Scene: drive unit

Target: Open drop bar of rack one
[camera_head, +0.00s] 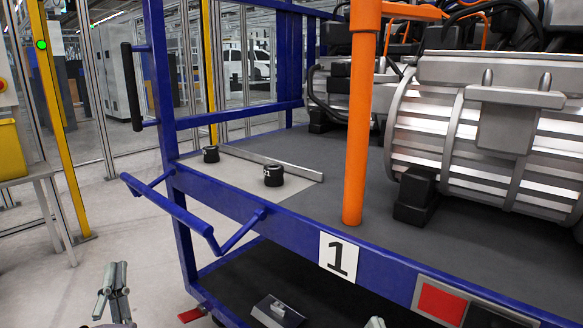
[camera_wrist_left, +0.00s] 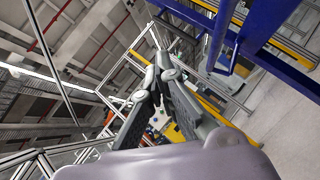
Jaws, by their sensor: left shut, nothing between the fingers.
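Rack one is a blue frame (camera_head: 290,222) with a white "1" label (camera_head: 338,257) on its front rail. Its drop bar (camera_head: 170,205) is a blue bar at the rack's left end, standing out from the frame on two short arms. A blue bar also shows at the top of the left wrist view (camera_wrist_left: 221,32). My left gripper (camera_head: 118,268) is at the lower left, apart from the drop bar and below it in the picture. Its fingers point up and are closed on nothing; they also show in the wrist view (camera_wrist_left: 163,62).
The rack deck carries two black cylinders (camera_head: 274,175), a metal strip (camera_head: 270,163), an orange post (camera_head: 358,120) and a large silver drive unit (camera_head: 460,130). A black handle (camera_head: 133,90) sits on the rack's left upright. The floor (camera_head: 110,215) left of the rack is clear.

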